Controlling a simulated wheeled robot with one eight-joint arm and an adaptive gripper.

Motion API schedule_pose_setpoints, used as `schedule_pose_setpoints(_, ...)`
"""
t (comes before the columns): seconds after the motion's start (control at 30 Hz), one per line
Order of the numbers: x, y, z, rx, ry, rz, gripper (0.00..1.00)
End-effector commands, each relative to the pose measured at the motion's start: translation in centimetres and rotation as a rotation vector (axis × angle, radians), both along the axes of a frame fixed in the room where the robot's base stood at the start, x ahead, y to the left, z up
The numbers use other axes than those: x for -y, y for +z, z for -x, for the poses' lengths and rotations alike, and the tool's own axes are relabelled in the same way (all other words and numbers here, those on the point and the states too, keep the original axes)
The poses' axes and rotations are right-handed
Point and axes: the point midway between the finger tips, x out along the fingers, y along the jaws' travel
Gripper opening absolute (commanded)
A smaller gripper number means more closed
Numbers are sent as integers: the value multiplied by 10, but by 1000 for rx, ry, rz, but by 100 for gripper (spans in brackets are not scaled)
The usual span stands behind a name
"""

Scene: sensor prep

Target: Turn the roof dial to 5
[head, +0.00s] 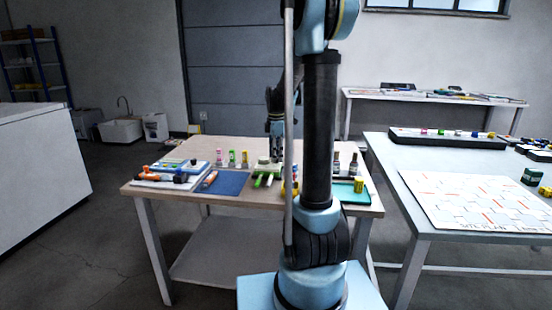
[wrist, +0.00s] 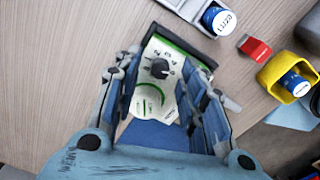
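Which mark the dial points to is unclear. In the head view the green-and-white device (head: 264,168) sits mid-table, partly behind my arm. My gripper (wrist: 160,73) is open above the panel, with one finger on each side of the dial in the wrist view. A gap shows between fingers and dial. In the head view my gripper (head: 277,150) points down over the device.
A blue mat (head: 226,184) and a tray with tools (head: 170,176) lie left on the table (head: 142,187). Bare wood shows at left.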

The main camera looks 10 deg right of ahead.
Motion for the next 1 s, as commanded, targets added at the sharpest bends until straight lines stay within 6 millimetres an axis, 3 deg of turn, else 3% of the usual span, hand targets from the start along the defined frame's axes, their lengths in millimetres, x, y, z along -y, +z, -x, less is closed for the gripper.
schedule_pose_setpoints(0.2, 0, -11, 0, 0, 0, 0, 38)
schedule_pose_setpoints(0.47, 0, -11, 0, 0, 0, 0, 38)
schedule_pose_setpoints(0.63, 0, -11, 0, 0, 0, 0, 2)
schedule_pose_setpoints(1.0, 0, -11, 0, 0, -64, 1, 0)
